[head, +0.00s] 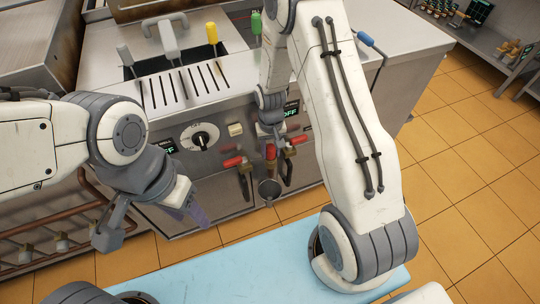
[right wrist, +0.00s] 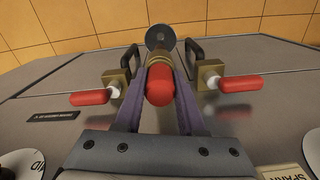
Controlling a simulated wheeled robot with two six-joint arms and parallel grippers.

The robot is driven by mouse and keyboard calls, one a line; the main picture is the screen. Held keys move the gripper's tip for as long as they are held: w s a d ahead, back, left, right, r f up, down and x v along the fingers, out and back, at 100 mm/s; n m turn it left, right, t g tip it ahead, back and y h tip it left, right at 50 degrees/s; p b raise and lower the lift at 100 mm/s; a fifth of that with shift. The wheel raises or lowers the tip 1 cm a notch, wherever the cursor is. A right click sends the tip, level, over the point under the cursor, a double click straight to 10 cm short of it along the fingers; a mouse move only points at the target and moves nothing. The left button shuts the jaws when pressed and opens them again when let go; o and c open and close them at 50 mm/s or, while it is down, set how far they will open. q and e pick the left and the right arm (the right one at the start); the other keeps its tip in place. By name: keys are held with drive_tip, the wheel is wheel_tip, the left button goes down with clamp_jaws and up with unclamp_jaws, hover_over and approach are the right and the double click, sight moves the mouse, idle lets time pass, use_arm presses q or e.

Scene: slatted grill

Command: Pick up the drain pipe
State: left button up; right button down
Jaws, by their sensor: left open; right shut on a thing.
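The drain pipe (right wrist: 159,88) has a rounded red end, a brass collar and a grey disc-shaped far end. In the right wrist view the purple fingers of my right gripper (right wrist: 158,100) are shut on its red end. In the head view my right gripper (head: 270,138) is at the grill's front panel, and the pipe's grey round end (head: 269,190) shows below it between two valves. The pipe's middle is partly hidden there. My left gripper (head: 193,210) is open and empty, in front of the panel at the left, its purple fingers pointing down.
Red-handled brass valves flank the pipe closely, one on the left (right wrist: 88,98) and one on the right (right wrist: 240,83). The steel grill (head: 185,85) has slots and coloured levers on top. A light blue surface (head: 250,265) lies in front. Orange tiled floor is free at right.

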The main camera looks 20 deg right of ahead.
wheel_tip(320, 180, up, 18)
drive_tip(key=p, duration=0.1)
drive_tip(key=shift+p, duration=0.35)
idle(0.4)
drive_tip(key=c, duration=1.5)
unclamp_jaws()
clamp_jaws()
drive_tip(key=shift+r, duration=0.15)
